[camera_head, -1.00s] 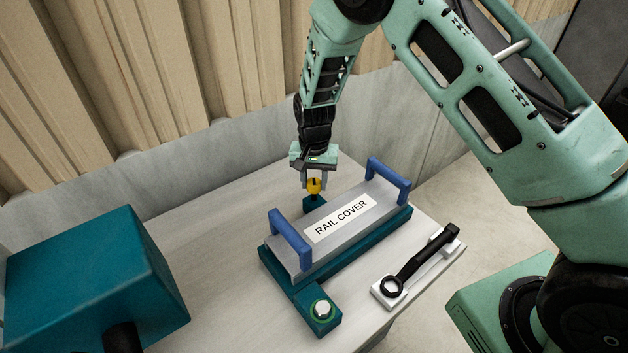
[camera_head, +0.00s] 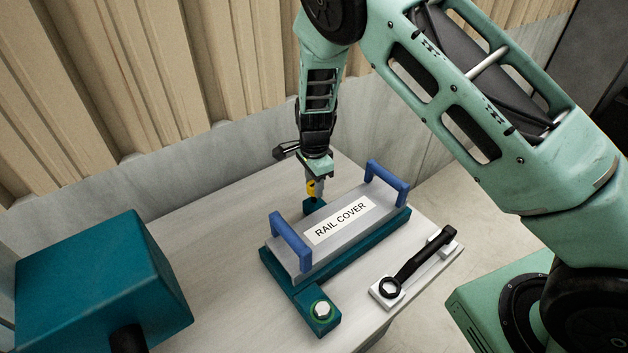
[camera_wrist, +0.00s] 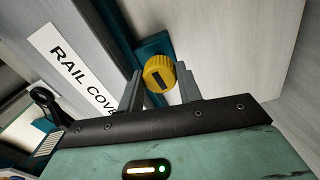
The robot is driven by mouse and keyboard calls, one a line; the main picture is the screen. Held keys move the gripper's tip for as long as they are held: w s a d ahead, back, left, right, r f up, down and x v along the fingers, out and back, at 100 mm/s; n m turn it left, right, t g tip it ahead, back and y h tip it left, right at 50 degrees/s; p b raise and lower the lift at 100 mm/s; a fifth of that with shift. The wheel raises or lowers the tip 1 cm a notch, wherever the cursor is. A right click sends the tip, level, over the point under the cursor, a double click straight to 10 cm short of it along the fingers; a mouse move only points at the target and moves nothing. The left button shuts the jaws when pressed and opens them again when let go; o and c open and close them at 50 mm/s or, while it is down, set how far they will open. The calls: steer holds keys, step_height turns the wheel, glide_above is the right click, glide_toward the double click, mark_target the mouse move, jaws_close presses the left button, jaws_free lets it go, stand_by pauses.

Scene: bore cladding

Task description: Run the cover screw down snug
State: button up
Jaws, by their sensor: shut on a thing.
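The cover screw has a yellow knob-like head (camera_head: 311,188) with a dark slot on top. It stands at the far end of the teal base (camera_head: 314,207), behind the rail cover. My gripper (camera_head: 316,186) points down at it and is shut on the yellow head. In the wrist view the yellow head (camera_wrist: 159,73) sits between the two grey fingers. The grey rail cover (camera_head: 312,254) with its label and two blue handles lies on the teal base. The screw's shank is hidden.
A black wrench (camera_head: 418,262) lies on a white holder at the right. A teal box (camera_head: 95,275) stands at the left. The bench between box and base is clear.

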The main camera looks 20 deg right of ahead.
steer(key=m, duration=0.2)
steer(key=m+p, duration=0.1)
steer(key=m, duration=0.2)
steer(key=shift+w+r+m+p, duration=0.15)
steer(key=shift+r+m+p, duration=0.15)
steer(key=shift+r+p, duration=0.1)
steer(key=m+p, duration=0.1)
steer(key=m, duration=0.3)
steer(key=shift+p, duration=0.3)
steer(key=m+p, duration=0.1)
steer(key=m, duration=0.4)
steer(key=m+p, duration=0.1)
steer(key=m, duration=0.3)
steer(key=shift+f+p, duration=0.1)
steer(key=shift+p, duration=0.2)
steer(key=shift+m, duration=0.4)
steer(key=o, duration=1)
steer(key=shift+f, duration=0.15)
